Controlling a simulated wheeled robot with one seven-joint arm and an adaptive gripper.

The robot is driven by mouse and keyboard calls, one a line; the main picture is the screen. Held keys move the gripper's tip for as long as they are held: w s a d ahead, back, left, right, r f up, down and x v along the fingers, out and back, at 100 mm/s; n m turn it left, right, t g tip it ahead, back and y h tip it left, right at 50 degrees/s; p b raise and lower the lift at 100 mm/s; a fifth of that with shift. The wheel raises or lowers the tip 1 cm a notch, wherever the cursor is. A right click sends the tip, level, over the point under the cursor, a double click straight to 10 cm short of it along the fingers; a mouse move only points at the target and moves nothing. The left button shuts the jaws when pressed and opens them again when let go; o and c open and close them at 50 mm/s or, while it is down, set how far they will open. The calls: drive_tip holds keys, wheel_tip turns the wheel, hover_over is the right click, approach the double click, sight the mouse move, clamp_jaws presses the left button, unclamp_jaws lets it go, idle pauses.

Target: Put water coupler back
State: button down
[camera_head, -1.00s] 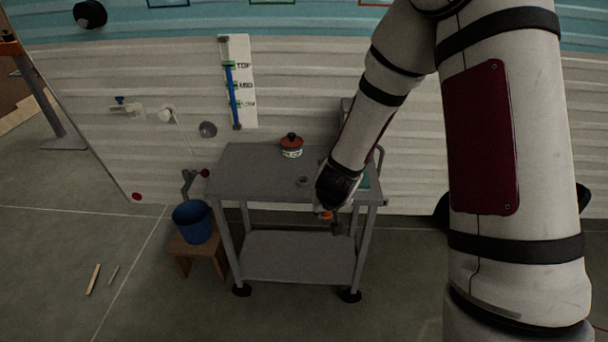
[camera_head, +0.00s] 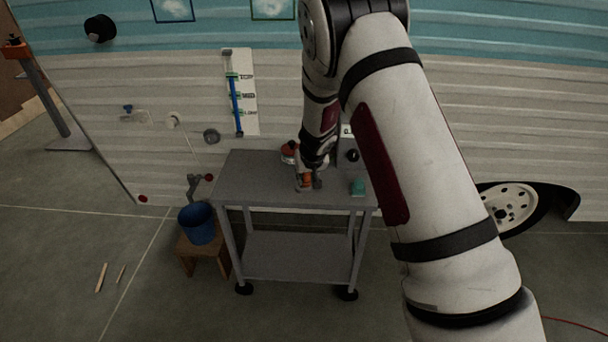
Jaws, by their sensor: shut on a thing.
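My gripper (camera_head: 309,184) is over the front middle of the grey cart top (camera_head: 255,172), pointing down. It is shut on a small orange piece (camera_head: 307,179), which looks like the water coupler. The piece is tiny and partly hidden by the fingers. I cannot tell whether it touches the cart top. A round grey fitting (camera_head: 211,136) is on the camper wall to the left, beside a white round fitting (camera_head: 173,120).
A red-lidded pot (camera_head: 290,150) stands behind my gripper, partly hidden by my arm. A teal thing (camera_head: 358,188) sits on the cart's right side. A blue bucket (camera_head: 197,224) stands on a wooden stool (camera_head: 188,261) at left. The cart top's left side is clear.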

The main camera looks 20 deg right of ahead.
drive_tip(key=w, duration=0.3)
drive_tip(key=shift+w+a+f, duration=0.1)
drive_tip(key=shift+w+f, duration=0.1)
drive_tip(key=shift+w, duration=0.1)
drive_tip(key=shift+f, duration=1.75)
drive_tip(key=shift+f, duration=0.15)
drive_tip(key=c, duration=1.3)
unclamp_jaws()
